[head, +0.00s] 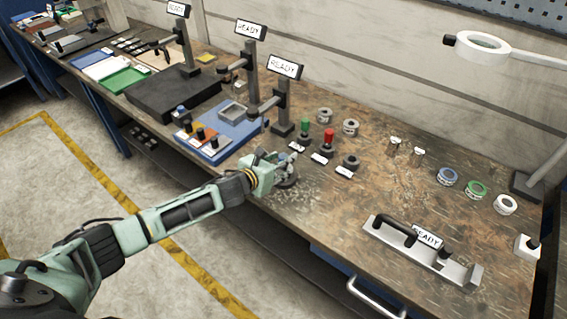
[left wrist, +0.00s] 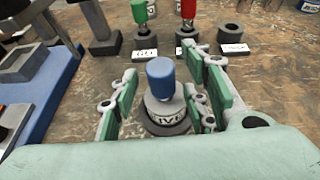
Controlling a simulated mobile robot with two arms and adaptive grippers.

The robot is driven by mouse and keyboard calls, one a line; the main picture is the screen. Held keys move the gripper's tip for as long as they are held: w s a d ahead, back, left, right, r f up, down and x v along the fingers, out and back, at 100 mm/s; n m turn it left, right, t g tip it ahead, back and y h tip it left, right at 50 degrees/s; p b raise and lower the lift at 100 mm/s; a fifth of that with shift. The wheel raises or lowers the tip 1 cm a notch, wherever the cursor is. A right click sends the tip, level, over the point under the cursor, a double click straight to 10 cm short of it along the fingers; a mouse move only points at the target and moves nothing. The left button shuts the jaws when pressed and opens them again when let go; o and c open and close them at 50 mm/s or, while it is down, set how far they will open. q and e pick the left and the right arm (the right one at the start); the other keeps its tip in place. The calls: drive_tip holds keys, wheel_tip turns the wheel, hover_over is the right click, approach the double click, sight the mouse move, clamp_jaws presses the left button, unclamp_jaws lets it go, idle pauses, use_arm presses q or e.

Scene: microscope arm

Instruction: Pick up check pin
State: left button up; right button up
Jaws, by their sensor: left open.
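A pin with a blue cap (left wrist: 160,75) stands upright in the left wrist view. No name is readable on it, so I cannot be sure that it is the check pin. It stands at a grey ring with a white lettered band (left wrist: 168,127), above a dark round base. My left gripper (left wrist: 162,68) is open, its green fingers on either side of the pin, with gaps visible. In the head view my left gripper (head: 272,169) is low over the bench's front edge and hides most of the pin. My right gripper is not in view.
Green (head: 304,127) and red (head: 328,137) pins stand in labelled holders behind, beside an empty dark holder (head: 351,162). A blue tray (head: 222,150) and post (head: 283,112) stand left. Grey rings (head: 325,115) lie farther back.

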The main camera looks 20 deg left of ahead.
use_arm(q)
drive_tip(key=shift+f, duration=0.15)
drive_tip(key=shift+s+a, duration=0.1)
drive_tip(key=shift+a, duration=0.05)
clamp_jaws()
idle(0.5)
